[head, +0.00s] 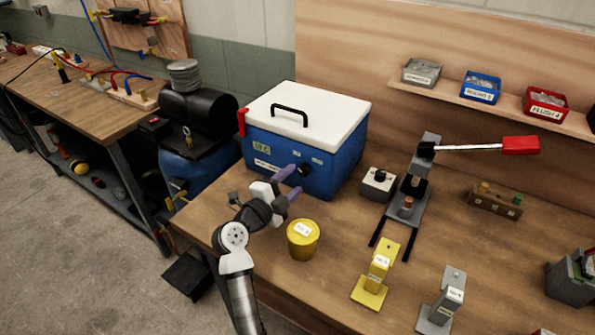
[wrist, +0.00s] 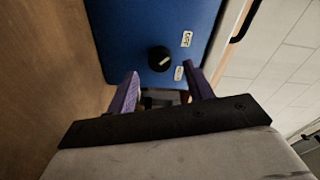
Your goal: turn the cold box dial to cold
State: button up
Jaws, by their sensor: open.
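The cold box (head: 296,150) is blue with a white lid and a black handle, and stands on the bench at centre left. Its black dial (head: 303,170) is on the front face; in the wrist view the dial (wrist: 160,58) shows a pale pointer line, with small white labels beside it, one reading OFF. My gripper (head: 293,183) is open in front of the box's front face. In the wrist view its purple fingers (wrist: 166,88) are apart, with the dial ahead, between and beyond their tips. The fingers do not appear to touch the dial.
A yellow tub (head: 303,240) stands close to my gripper. A small box with a black knob (head: 378,183) and a red-handled press (head: 410,190) are to the right. Yellow (head: 377,275) and grey (head: 442,300) tools stand in front.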

aim_at(302, 172)
jog(key=shift+p+x, duration=0.3)
jog(key=shift+x, duration=1.35)
jog(key=c, duration=1)
